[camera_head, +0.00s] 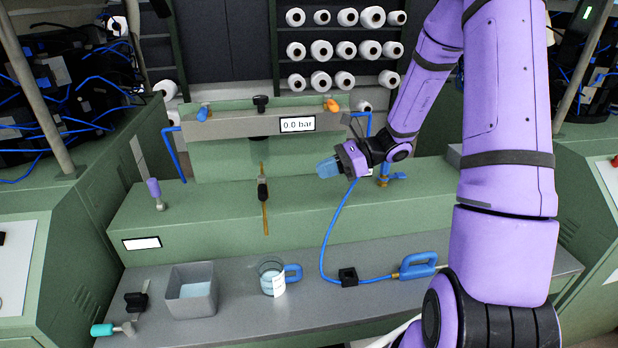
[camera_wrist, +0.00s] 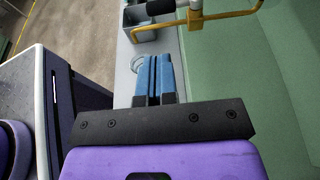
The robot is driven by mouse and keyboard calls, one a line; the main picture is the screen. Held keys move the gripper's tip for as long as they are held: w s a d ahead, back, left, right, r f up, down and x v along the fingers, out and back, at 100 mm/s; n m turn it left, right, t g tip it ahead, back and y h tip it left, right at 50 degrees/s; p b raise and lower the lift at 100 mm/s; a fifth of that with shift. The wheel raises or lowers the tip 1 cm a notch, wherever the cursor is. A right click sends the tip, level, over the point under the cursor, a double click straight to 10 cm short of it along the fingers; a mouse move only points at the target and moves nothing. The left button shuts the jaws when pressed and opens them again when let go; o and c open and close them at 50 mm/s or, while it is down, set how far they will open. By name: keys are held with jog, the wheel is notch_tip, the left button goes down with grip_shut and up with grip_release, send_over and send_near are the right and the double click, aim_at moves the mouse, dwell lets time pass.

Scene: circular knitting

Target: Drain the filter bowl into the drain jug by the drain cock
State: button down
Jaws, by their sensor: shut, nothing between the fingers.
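My gripper (camera_head: 328,168) is shut and empty, its blue fingers together in front of the green machine, right of the brass drain pipe. In the wrist view its fingers (camera_wrist: 157,80) point toward the bench. The drain cock (camera_head: 263,191) has a black handle on an upright brass pipe; a brass pipe with a black grip (camera_wrist: 205,17) shows ahead in the wrist view. The drain jug (camera_head: 268,281), clear with a blue handle and white label, stands on the bench below the pipe. Its lower part looks pale blue. The filter bowl is not clearly distinguishable under the grey housing (camera_head: 235,127).
The display (camera_head: 297,125) reads 0.0 bar. A grey tub (camera_head: 192,292) with pale blue contents stands left of the jug. A blue hose (camera_head: 328,235) runs to a blue-handled tool (camera_head: 418,266) on the right. A purple-handled lever (camera_head: 154,189) stands left.

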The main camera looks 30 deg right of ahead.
aim_at(266, 190)
jog(key=x, duration=1.3)
jog(key=shift+x, duration=0.95)
jog(key=shift+s+r, duration=0.1)
jog(key=shift+r, duration=0.1)
